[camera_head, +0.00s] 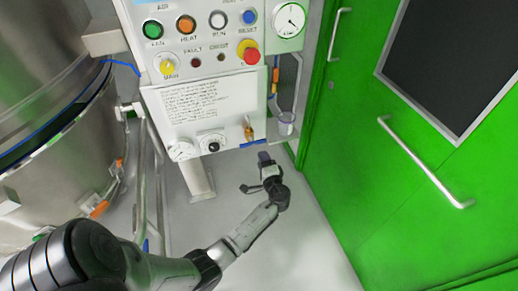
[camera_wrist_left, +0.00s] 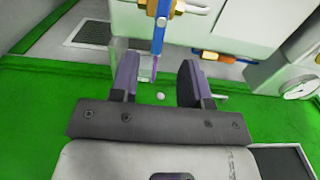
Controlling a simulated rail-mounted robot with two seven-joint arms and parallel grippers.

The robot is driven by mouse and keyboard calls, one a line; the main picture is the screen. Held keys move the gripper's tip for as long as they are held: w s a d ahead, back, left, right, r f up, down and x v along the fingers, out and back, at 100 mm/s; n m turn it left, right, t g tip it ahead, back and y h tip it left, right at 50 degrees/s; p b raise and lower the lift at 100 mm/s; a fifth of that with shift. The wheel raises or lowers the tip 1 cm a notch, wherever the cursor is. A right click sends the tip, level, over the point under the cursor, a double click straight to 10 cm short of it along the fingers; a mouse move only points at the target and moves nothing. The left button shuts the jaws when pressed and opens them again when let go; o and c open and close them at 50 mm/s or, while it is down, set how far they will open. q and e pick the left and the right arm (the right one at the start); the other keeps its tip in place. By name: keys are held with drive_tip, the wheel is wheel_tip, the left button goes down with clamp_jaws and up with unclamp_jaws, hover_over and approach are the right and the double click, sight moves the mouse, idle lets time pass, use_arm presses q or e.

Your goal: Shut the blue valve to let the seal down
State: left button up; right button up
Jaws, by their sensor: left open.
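The blue valve's handle (camera_head: 253,144) is a thin blue lever below a brass body (camera_head: 249,129), at the lower right of the control panel. In the left wrist view the blue lever (camera_wrist_left: 158,32) hangs from the top edge toward the gap between my fingers. My left gripper (camera_head: 257,174) is just below the lever, with its fingers apart. The left wrist view shows the open fingers (camera_wrist_left: 158,82) with nothing gripped; I cannot tell how far the lever reaches in between them. My right gripper is not in view.
The panel (camera_head: 200,105) carries buttons, a red knob (camera_head: 250,56) and gauges. A clear cup (camera_head: 286,125) hangs on piping right of the valve. A green door (camera_head: 400,150) with metal handles stands at right, a steel vessel (camera_head: 40,100) at left. Floor (camera_head: 300,235) is clear below.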

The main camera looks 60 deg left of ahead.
use_arm(q)
drive_tip(key=v, duration=0.4)
drive_tip(key=shift+d+p, duration=0.2)
drive_tip(key=shift+p, duration=0.1)
idle(0.4)
